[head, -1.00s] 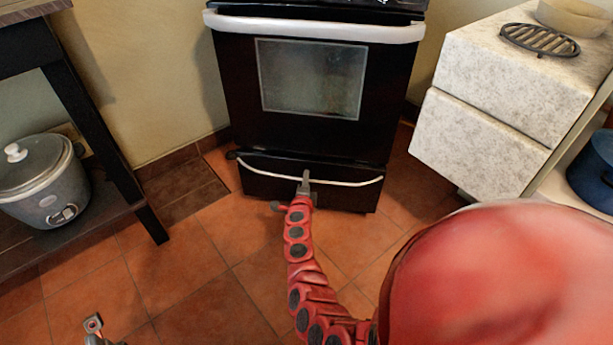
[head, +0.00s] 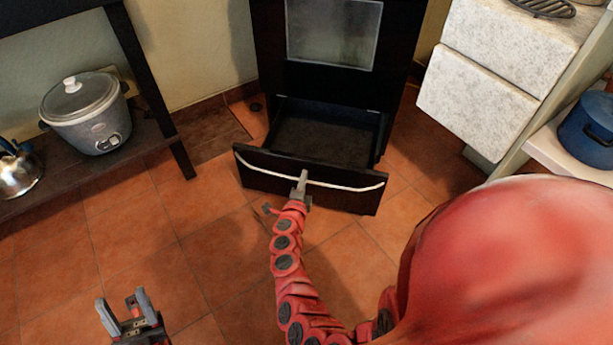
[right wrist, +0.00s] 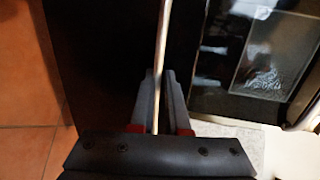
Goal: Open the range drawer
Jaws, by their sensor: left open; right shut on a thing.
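The black range (head: 330,75) stands at the back centre, with a window in its oven door. Its bottom drawer (head: 262,182) is pulled out, and the dark inside (head: 320,140) shows from above. A thin white handle (head: 345,187) runs along the drawer front. My right gripper (head: 300,182) is shut on the handle near its middle. In the right wrist view the handle (right wrist: 162,50) runs between the two fingers (right wrist: 160,100). My left gripper (head: 123,312) is open and empty at the lower left, above the floor, away from the range.
A dark shelf table on the left holds a grey rice cooker (head: 85,112) and a kettle (head: 18,170). A pale stone-fronted cabinet (head: 480,95) stands on the right, beside a blue pot (head: 590,130). The tiled floor (head: 150,235) before the drawer is clear.

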